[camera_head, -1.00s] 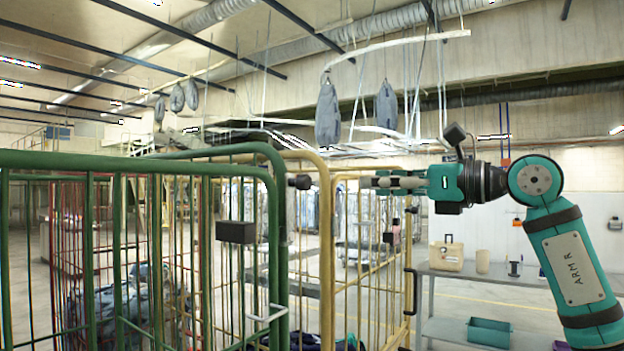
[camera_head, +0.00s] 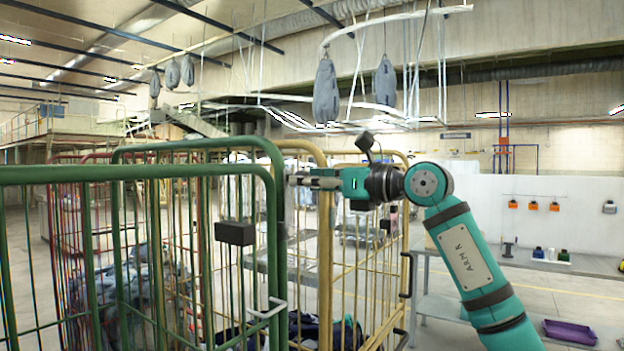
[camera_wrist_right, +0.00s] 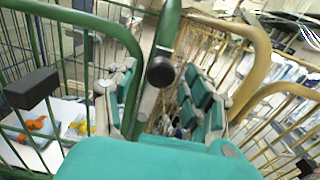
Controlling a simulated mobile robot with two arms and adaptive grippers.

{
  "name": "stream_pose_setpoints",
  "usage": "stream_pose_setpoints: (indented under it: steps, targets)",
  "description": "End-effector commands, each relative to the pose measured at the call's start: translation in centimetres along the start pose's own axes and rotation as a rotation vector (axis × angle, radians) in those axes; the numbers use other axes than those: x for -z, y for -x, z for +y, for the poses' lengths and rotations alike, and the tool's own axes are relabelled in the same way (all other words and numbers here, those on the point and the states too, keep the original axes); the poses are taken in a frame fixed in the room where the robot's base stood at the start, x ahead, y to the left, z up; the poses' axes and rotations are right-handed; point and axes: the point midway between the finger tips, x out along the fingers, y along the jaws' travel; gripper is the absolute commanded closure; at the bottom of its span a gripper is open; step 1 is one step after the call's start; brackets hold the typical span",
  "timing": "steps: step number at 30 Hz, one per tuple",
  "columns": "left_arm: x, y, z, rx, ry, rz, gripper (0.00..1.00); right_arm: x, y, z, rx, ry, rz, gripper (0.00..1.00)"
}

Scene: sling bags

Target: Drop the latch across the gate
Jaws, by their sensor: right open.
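The green barred gate (camera_head: 130,173) stands at the front left, its rounded top corner beside a green post. A black block (camera_head: 235,233) is fixed on its bars; it also shows in the wrist view (camera_wrist_right: 28,88). A black knob (camera_wrist_right: 160,72) on the green post appears between the fingers of my right gripper (camera_wrist_right: 160,100) in the wrist view. I cannot tell whether this knob belongs to the latch. In the head view my right gripper (camera_head: 293,181) reaches left to the post, open and apparently empty. A pale bent handle (camera_head: 268,310) sits lower on the post. My left gripper is out of view.
A yellow barred cage (camera_head: 327,260) stands right behind the green one, close to my gripper. Dark cloth bags (camera_head: 325,332) lie inside the cages. A grey bench (camera_head: 590,265) is at the right, with a purple tray (camera_head: 570,331) below. Grey bags (camera_head: 326,92) hang overhead.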

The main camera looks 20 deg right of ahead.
Motion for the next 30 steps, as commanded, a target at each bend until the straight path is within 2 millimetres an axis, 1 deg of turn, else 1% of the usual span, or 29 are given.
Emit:
stream_pose_setpoints:
  steps: [2,12,14,24,30]
  targets:
    - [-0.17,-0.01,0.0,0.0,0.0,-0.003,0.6,0.02,0.02,-0.01,0.0,0.0,0.0,0.49]
    - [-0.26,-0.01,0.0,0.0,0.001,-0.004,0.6,-0.01,0.05,-0.01,0.0,0.0,0.0,0.93]
    - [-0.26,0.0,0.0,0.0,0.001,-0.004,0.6,-0.01,0.05,-0.01,0.0,0.0,0.0,1.0]
    - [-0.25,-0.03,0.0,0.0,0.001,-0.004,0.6,-0.02,0.07,0.03,0.0,0.004,0.0,1.0]
    - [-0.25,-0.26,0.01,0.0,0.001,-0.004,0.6,0.03,0.1,0.5,0.001,0.052,0.0,1.0]
